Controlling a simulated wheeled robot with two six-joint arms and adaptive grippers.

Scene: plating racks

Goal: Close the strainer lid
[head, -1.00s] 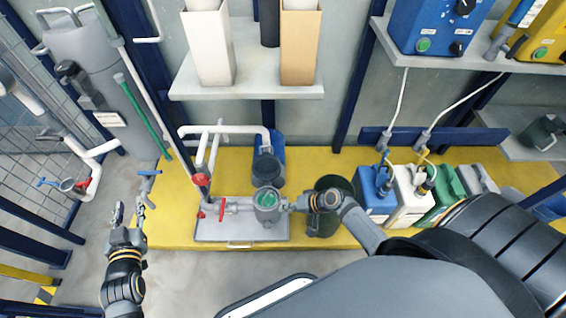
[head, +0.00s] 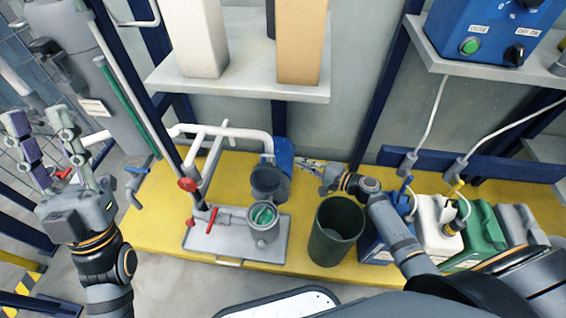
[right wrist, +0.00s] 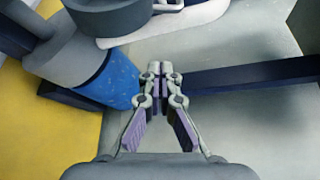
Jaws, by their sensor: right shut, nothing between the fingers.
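The grey strainer (head: 264,236) stands on a metal tray, with a round green part (head: 264,215) showing at its top. I cannot tell whether that is its lid or its inside. A dark grey round part (head: 269,182) stands just behind it, in front of a blue body. My right gripper (head: 304,164) is shut and empty, behind and right of the strainer and apart from it. Its closed fingers also show in the right wrist view (right wrist: 160,74). My left gripper (head: 36,120) is open and empty, raised at the far left, away from the strainer.
A red-handled valve (head: 214,216) and white pipe (head: 225,131) lie left of the strainer. A dark green bin (head: 335,232) stands to its right, before several jugs (head: 436,232). A shelf (head: 235,82) overhangs behind.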

